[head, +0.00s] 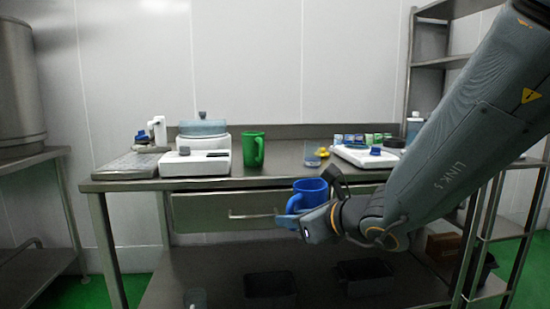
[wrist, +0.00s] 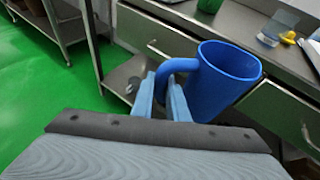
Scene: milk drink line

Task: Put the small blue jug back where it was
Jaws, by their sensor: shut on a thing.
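The small blue jug (head: 312,190) is held by its handle in my gripper (head: 292,212), in front of the steel table's drawer and just below the tabletop in the head view. In the wrist view the blue jug (wrist: 225,82) is close up, its open mouth facing up and slightly tilted. The two fingers of my gripper (wrist: 165,88) are closed about its handle. The jug appears clear of the table. A larger green jug (head: 253,150) stands on the tabletop, left of the blue jug.
The steel table (head: 282,172) has a white scale with a lidded pot (head: 203,128) at left and another white device (head: 366,155) at right. A clear beaker (head: 311,155) stands between. A shelf rack (head: 440,62) stands at right.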

